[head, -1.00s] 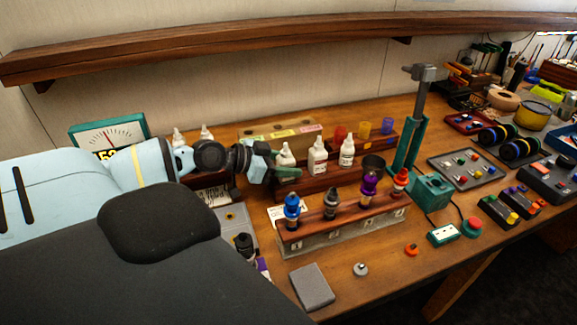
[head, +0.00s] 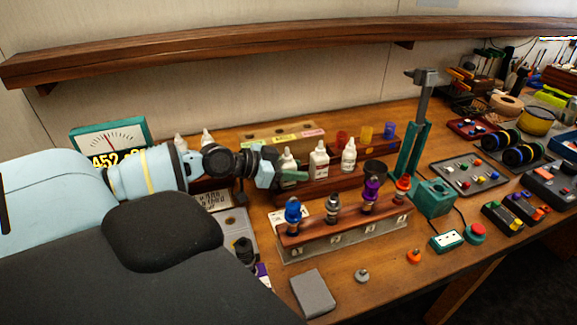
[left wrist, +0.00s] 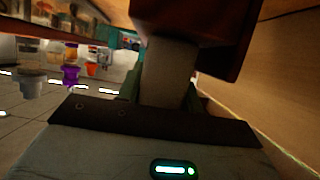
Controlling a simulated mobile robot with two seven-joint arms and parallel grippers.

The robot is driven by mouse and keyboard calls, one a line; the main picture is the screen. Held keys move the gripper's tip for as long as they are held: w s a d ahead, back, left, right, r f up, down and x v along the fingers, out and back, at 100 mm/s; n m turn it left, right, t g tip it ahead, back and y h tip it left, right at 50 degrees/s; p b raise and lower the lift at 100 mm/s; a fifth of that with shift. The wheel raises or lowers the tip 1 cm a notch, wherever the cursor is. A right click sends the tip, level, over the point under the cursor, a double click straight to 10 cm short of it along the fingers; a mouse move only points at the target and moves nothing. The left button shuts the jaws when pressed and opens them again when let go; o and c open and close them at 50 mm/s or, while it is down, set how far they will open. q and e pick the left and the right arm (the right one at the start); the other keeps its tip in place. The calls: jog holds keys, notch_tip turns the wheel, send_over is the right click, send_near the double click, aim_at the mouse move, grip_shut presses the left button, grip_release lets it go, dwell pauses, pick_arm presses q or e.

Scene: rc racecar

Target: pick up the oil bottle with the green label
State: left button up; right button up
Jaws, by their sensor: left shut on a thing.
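Several white oil bottles with pointed tips stand in a brown wooden rack (head: 338,179) near the middle of the head view. My left gripper (head: 287,176) is at the rack's left part, its green fingers shut on one white bottle (head: 287,159). In the left wrist view, a pale bottle body (left wrist: 168,75) sits between the green fingers. The fingers hide the bottle's label, so I cannot tell its colour. Whether it is clear of the rack cannot be told. A bottle with a red mark (head: 319,159) and another white bottle (head: 348,156) stand to the right. My right gripper is out of view.
A front rack (head: 345,231) holds several coloured-top parts. A teal stand (head: 408,150) rises to the right. A teal meter (head: 110,139) and two bottles stand at the left. A wooden shelf (head: 250,45) runs along the wall above.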

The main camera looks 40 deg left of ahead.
aim_at(293, 160)
pick_arm(q)
notch_tip(293, 160, up, 10)
jog(key=shift+p, duration=0.5)
